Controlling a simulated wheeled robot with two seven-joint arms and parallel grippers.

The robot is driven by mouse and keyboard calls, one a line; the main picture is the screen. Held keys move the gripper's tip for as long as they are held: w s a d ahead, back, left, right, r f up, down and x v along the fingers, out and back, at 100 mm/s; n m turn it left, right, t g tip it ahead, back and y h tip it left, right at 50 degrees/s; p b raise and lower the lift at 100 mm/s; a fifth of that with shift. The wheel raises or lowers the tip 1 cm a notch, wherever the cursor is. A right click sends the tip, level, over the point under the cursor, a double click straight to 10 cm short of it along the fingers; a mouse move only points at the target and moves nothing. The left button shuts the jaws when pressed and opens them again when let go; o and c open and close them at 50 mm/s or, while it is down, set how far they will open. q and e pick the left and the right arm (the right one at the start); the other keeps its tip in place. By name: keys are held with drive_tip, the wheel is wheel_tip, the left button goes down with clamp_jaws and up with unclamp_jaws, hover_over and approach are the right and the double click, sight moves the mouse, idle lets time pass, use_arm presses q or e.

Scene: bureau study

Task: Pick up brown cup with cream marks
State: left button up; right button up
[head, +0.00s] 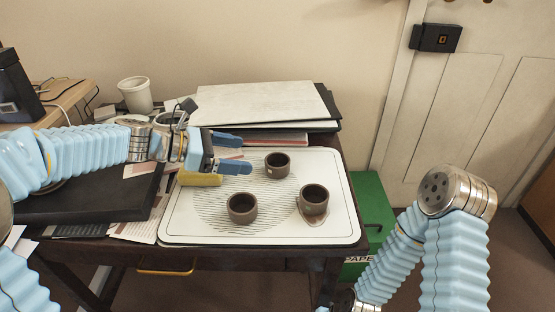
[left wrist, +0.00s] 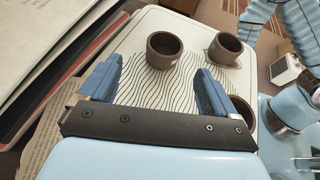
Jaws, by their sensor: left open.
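Three dark brown cups stand upright on a white tray (head: 335,165) with a wavy-line pattern. The back cup (head: 277,165) shows a small cream mark low on its left side; in the left wrist view this cup (left wrist: 163,52) stands just beyond the fingertips, between their lines. The front cup (head: 242,208) and the right cup (head: 313,200) show no clear cream marks. My left gripper (head: 243,153) is open and empty, left of the back cup and apart from it. In the left wrist view its finger partly hides the front cup (left wrist: 241,108). My right gripper is not visible.
A yellow block (head: 200,180) lies at the tray's left edge, under my left gripper. Folders (head: 260,104) are stacked behind the tray. A white cup (head: 136,95) stands at the back left. A brownish stain surrounds the right cup's base. A green bin (head: 372,205) stands right of the table.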

use_arm(q)
approach(287, 162)
drive_tip(key=x, duration=0.4)
drive_tip(key=shift+w+a+f, duration=0.1)
drive_tip(key=shift+w+f, duration=0.15)
drive_tip(key=shift+w, duration=0.2)
drive_tip(key=x, duration=0.5)
drive_tip(key=shift+s+d+f, duration=0.1)
drive_tip(key=shift+s+d, duration=0.15)
drive_tip(key=shift+s, duration=0.05)
drive_tip(key=shift+c, duration=0.3)
drive_tip(key=c, duration=1.1)
drive_tip(key=shift+o, duration=0.2)
